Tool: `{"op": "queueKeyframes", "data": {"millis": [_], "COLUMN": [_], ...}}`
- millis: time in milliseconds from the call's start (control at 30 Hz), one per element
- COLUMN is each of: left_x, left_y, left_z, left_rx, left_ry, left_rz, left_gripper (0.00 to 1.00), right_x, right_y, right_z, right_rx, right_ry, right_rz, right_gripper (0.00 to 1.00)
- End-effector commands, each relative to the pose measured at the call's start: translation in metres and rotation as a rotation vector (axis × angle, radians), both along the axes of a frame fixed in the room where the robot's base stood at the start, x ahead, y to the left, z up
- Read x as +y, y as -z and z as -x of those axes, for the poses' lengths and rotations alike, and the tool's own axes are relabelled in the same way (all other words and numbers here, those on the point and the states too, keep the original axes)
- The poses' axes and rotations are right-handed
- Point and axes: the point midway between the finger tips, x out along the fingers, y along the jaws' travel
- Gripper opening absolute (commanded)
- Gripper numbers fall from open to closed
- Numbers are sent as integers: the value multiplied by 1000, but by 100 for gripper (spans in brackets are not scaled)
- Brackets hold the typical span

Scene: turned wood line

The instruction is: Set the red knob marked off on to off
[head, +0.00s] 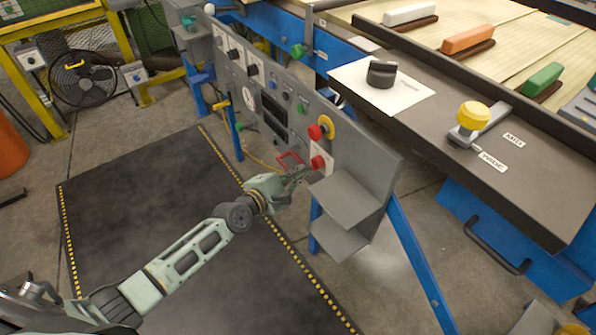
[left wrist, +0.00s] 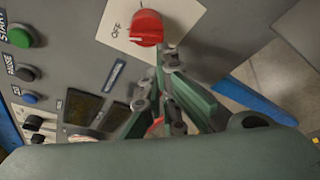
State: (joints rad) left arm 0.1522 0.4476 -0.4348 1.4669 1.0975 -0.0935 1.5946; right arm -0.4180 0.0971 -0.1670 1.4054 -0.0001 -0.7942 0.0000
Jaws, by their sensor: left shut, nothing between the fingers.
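The red knob (head: 318,163) sits on a white plate on the grey control panel, below a red mushroom button. In the left wrist view the red knob (left wrist: 147,28) is near the top, on the white plate (left wrist: 182,14) with OFF printed to its left. The ON mark is not readable, and I cannot tell which mark the knob points to. My left gripper (head: 304,175) is shut and empty, close to the knob. In the left wrist view its fingertips (left wrist: 170,58) are just below the knob; contact is unclear. My right gripper is not in view.
A red mushroom button (head: 315,132) with a yellow ring is above the knob. A red handle (head: 290,159) is close to my left gripper. Grey shelves (head: 345,199) stick out below the panel's right end. The dark floor mat (head: 150,190) is clear around my arm.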

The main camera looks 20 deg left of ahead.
Motion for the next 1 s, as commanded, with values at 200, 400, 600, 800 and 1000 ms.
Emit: {"op": "queueKeyframes", "data": {"millis": [200,400,600,800,1000], "left_x": [0,0,0,0,0], "left_y": [0,1,2,2,3], "left_z": [0,0,0,0,0], "left_rx": [17,34,49,68,79], "left_ry": [-1,0,-1,-1,-1], "left_rz": [24,43,66,89,103], "left_gripper": [0,0,0,0,0], "right_x": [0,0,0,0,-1], "right_y": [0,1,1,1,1], "right_z": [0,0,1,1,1], "right_rx": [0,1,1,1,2], "right_ry": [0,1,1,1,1], "right_rz": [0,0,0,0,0], "right_gripper": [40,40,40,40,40]}}
